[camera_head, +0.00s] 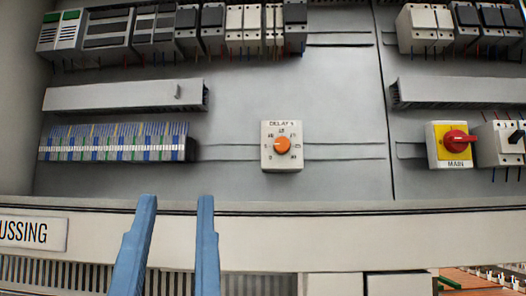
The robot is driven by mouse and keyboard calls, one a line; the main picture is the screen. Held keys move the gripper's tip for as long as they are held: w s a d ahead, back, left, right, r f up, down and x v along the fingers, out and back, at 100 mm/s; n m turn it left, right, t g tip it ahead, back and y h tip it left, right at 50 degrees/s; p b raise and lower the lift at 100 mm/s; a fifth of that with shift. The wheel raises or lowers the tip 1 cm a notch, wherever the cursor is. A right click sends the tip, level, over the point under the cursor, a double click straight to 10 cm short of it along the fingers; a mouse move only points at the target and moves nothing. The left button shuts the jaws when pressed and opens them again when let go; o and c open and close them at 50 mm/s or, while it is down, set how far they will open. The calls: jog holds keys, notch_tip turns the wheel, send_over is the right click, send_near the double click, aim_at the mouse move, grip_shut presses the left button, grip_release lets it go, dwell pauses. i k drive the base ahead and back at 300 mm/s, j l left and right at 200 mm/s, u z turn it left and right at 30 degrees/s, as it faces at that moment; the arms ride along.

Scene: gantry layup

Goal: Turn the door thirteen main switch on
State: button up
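A main switch (452,145) sits at the right of the panel. It has a yellow plate, a red rotary knob (459,140) and the label MAIN. The knob's handle points roughly sideways to the right; I cannot tell whether that is on or off. No door number shows. My gripper (177,205) shows as two blue fingers at the lower left, with a gap between them and nothing in it. It is well to the left of the main switch and lower in the picture, apart from it.
A white DELAY dial (282,146) with an orange knob is between my gripper and the switch. A breaker with a black toggle (503,144) is close right of the switch. Terminal blocks (115,142) are at left, and modules line the top. A pale ledge (330,225) runs below.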

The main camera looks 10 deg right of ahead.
aim_at(455, 140)
jog(key=z, duration=1.25)
